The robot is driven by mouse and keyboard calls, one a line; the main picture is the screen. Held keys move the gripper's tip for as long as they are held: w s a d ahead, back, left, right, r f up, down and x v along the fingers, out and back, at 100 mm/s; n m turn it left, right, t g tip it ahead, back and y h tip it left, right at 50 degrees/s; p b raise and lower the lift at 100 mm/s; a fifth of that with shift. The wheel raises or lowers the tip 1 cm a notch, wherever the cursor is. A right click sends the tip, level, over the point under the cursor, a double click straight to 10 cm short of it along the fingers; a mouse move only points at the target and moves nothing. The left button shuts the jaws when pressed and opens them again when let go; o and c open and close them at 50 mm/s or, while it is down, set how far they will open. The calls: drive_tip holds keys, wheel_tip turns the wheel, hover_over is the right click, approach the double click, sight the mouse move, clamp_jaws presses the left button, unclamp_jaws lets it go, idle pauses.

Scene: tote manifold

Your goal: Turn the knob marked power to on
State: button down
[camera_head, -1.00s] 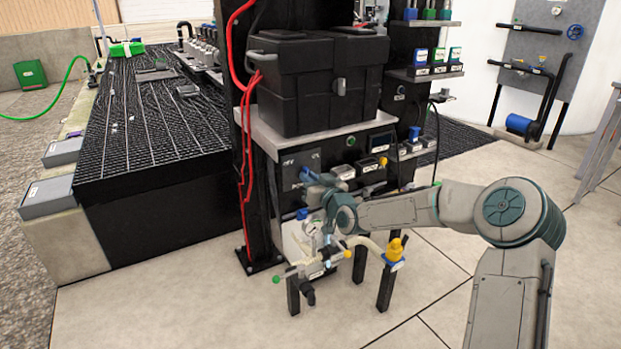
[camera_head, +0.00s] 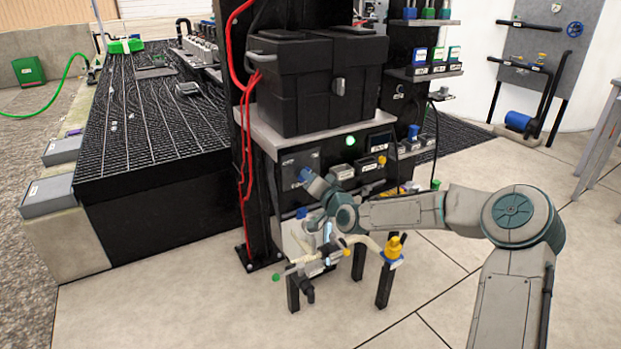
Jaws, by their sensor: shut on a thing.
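A blue knob (camera_head: 304,174) is on this panel. My gripper (camera_head: 308,178) is at the panel, shut on the blue knob. The fingers and wrist cover most of the knob, so its pointer cannot be read. The panel's markings are too small to read. A round green lamp (camera_head: 350,141) to the right of the panel glows brightly.
A large black case (camera_head: 310,85) sits on the shelf above the panel. Red cables (camera_head: 245,150) run down the left post. A low pipe stand with a yellow valve (camera_head: 394,247) is just below my forearm.

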idle(0.4)
drive_tip(key=c, duration=1.4)
unclamp_jaws()
drive_tip(key=shift+c, duration=0.2)
drive_tip(key=shift+s+d, duration=0.1)
drive_tip(key=p+v, duration=0.3)
drive_tip(key=v, duration=1)
drive_tip(key=shift+s+d, duration=0.2)
